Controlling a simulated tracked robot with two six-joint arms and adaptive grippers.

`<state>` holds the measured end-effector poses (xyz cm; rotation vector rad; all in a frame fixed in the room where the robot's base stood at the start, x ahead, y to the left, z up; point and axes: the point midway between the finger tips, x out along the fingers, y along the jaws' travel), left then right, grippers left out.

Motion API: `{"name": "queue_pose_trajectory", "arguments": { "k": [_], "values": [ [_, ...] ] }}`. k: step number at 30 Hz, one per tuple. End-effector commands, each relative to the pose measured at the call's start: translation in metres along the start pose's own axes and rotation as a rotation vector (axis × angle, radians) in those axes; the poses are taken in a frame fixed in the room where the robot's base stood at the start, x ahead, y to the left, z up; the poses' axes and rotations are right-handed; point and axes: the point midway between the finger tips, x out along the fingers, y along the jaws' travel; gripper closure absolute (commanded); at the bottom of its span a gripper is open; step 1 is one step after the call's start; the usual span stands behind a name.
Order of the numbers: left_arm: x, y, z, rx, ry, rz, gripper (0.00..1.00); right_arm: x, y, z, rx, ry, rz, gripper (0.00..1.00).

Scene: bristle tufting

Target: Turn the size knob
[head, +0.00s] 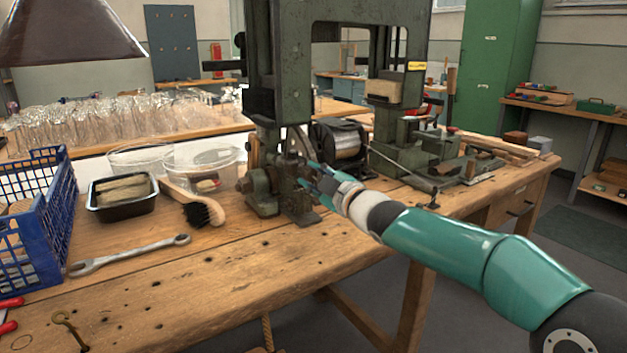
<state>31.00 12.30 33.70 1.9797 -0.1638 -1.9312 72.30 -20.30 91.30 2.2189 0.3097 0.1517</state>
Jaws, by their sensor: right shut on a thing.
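The tufting machine (277,75) is a dark green cast frame standing on the wooden workbench. A low mechanism (262,187) with round dark metal parts sits at its foot, near the bench's front. My left gripper is not in view.
A spool of wire (345,142) stands close behind my right gripper. A brush (200,208), a black tray (122,196), a wrench (130,254) and a blue crate (30,225) lie to the left. The bench front (270,265) is clear.

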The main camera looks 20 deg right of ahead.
Motion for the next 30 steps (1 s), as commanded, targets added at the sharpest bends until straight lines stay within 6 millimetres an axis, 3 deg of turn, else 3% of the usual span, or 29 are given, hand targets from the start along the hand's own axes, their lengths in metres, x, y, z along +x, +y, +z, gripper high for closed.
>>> {"name": "queue_pose_trajectory", "arguments": {
  "k": [11,12,16,30],
  "values": [
    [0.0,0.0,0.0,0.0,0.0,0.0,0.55,0.001,-0.005,0.0,-0.01,0.0,-0.01,1.0],
    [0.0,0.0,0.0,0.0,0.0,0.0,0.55,0.001,-0.005,0.0,-0.01,0.0,-0.01,0.66],
    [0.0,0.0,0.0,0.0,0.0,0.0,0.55,0.001,-0.004,0.0,-0.009,0.0,-0.008,0.45],
    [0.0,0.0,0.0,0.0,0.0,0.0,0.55,-0.009,-0.001,0.0,-0.006,0.001,-0.003,0.45]
  ]
}}
